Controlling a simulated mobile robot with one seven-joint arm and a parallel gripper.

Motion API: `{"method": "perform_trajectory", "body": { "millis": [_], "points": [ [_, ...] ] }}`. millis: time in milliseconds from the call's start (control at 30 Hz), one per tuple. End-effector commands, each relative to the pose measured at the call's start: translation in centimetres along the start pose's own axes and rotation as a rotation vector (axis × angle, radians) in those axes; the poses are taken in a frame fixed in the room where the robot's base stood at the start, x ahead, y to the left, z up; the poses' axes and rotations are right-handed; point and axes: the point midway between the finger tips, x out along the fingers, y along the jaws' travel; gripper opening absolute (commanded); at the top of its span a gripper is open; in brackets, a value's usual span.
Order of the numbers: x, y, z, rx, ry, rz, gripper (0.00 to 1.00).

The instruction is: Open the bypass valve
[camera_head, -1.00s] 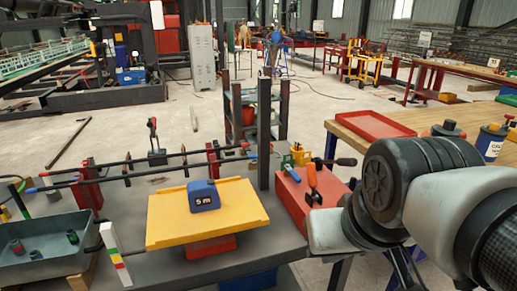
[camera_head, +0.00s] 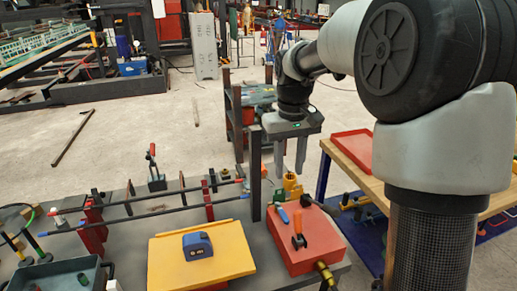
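A red box (camera_head: 305,240) stands at the right end of the grey workbench. On its top are a lever with a blue handle (camera_head: 283,216) and an upright lever with an orange-red handle (camera_head: 297,224). A yellow fitting (camera_head: 292,184) sits just behind it, and a brass-coloured fitting (camera_head: 325,273) with a dark end sticks out at its front right. I cannot tell which of these is the bypass valve. My gripper (camera_head: 290,158) points down above and behind the box. Its two fingers are apart with nothing between them, and it touches none of the levers.
A dark post (camera_head: 256,175) stands close left of my gripper. A yellow board (camera_head: 200,262) carries a blue tape measure (camera_head: 197,246). Dark bars (camera_head: 150,215) run across the bench. A wooden table (camera_head: 345,160) with a red tray (camera_head: 354,150) is at the right.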

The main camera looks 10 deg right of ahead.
Motion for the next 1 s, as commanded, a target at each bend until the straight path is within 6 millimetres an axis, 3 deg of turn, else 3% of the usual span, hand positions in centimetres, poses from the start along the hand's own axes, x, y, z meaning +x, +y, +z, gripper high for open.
{"method": "perform_trajectory", "body": {
  "millis": [100,367,1000],
  "points": [
    [0.1,0.4,-1.9,-0.009,-0.036,-0.022,0.33],
    [2.3,0.5,-2.5,-0.013,-0.051,-0.032,0.33],
    [15.4,0.1,-1.8,-0.013,-0.052,-0.033,0.33]
  ]
}}
